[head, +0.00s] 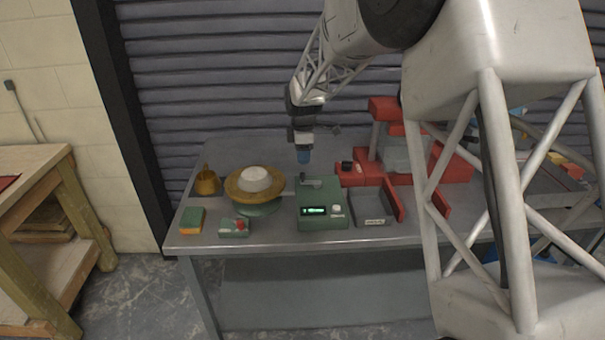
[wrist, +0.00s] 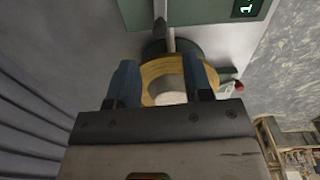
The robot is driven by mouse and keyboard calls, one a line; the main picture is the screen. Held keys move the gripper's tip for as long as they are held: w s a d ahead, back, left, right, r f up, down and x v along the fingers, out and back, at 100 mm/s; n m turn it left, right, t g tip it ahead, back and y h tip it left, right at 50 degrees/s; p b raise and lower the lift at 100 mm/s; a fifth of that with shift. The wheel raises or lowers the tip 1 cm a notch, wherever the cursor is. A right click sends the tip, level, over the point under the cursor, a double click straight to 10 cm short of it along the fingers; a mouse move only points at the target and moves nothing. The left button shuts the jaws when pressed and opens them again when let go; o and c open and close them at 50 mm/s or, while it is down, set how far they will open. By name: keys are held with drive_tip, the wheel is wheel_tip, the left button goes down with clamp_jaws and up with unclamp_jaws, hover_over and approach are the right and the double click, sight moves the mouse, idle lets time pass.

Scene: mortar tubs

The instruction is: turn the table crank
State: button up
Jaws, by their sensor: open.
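A green box (head: 320,203) with a lit display stands on the grey bench. My gripper (head: 303,157) hangs above and behind the box, pointing down. Its blue fingers (wrist: 162,82) are apart and empty, and the knob is clear of them.
A brass-coloured pot (head: 206,183), a green and yellow block (head: 192,220) and a small green box with a red button (head: 234,228) are at the left. A grey tray (head: 374,207) and red stand (head: 380,160) are right of the box. A ribbed shutter (head: 220,70) closes the back.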

drive_tip(key=shift+f, duration=0.15)
drive_tip(key=shift+w+f, duration=0.2)
drive_tip(key=shift+f, duration=3.55)
clamp_jaws()
drive_tip(key=shift+w+m, duration=0.15)
drive_tip(key=shift+m, duration=0.15)
